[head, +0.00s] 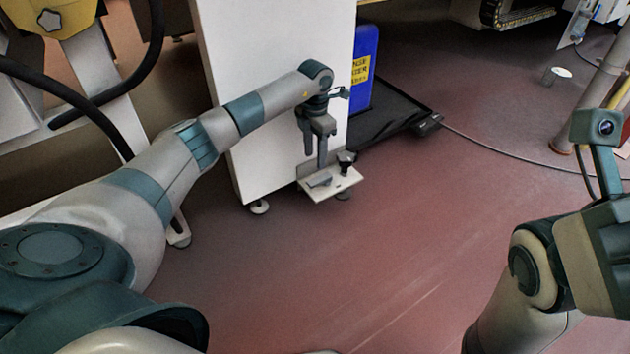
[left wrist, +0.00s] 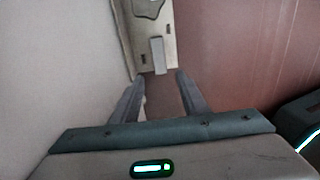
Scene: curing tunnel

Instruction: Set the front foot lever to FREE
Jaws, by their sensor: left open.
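A small white plate (head: 345,187) juts out low at the foot of a white cabinet. A grey foot lever (head: 320,180) lies on it, with a dark knob (head: 346,160) behind. My left gripper (head: 322,163) points down just above the lever, open and empty. In the left wrist view the plate (left wrist: 145,67) with slots shows ahead of the open fingers (left wrist: 160,82), and the pale lever (left wrist: 158,55) lies between their lines, beyond the tips. No lettering is legible on the plate. My right arm is at the right edge; its fingers are out of frame.
The white cabinet (head: 275,60) stands close beside my left gripper. A blue container (head: 363,70) with a yellow label stands behind it on a black tray (head: 400,118). A cable (head: 520,162) runs over the red floor. The floor in front is clear.

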